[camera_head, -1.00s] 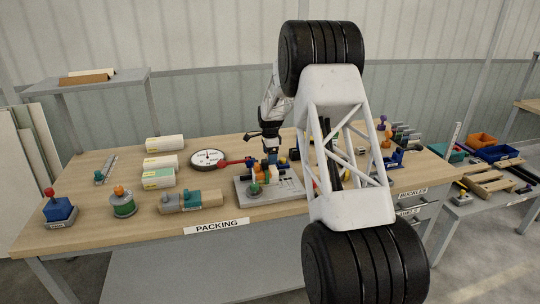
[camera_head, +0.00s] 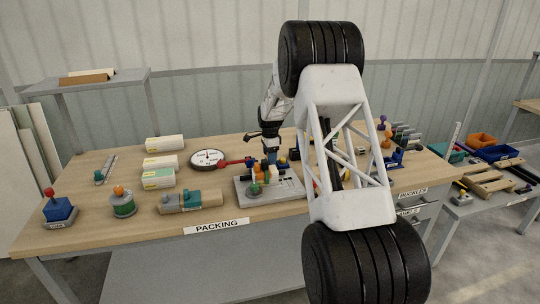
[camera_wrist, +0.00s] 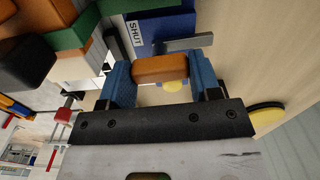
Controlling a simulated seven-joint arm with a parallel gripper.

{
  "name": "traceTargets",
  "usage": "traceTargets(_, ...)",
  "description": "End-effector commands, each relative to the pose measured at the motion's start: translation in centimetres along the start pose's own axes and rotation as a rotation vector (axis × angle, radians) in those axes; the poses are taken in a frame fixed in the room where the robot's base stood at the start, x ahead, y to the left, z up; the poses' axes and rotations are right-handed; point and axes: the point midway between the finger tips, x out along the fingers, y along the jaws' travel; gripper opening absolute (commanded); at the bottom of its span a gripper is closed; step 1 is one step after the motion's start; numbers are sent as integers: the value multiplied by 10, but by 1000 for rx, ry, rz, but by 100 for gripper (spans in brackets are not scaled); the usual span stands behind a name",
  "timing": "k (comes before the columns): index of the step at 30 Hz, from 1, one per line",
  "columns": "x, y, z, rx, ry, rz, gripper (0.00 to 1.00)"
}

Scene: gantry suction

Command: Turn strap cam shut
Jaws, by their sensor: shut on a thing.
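In the wrist view, the blue fingers of my gripper (camera_wrist: 160,78) are shut on an orange grip piece (camera_wrist: 160,68), which lies crosswise between them. Just beyond it is a blue block (camera_wrist: 165,28) with a white SHUT label (camera_wrist: 133,33) and a grey bar (camera_wrist: 190,44) across its face. I cannot tell how the orange piece joins the block or the exact angle of the cam. In the head view, my gripper (camera_head: 269,155) points down at the cluster of parts on the grey fixture plate (camera_head: 285,189); its fingertips are small and partly hidden there.
In the wrist view, green (camera_wrist: 165,8) and orange (camera_wrist: 60,10) blocks crowd the left and top, and a yellow disc (camera_wrist: 266,116) lies at right. In the head view, a round dial (camera_head: 208,160) and white rolls (camera_head: 160,179) stand left.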

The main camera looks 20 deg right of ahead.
Motion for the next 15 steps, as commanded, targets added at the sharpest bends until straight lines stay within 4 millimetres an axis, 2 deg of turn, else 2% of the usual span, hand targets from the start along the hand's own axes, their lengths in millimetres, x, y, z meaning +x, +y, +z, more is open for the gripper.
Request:
traceTargets(8,0,0,0,-161,0,1,34)
traceTargets(15,-1,0,1,-374,0,0,34)
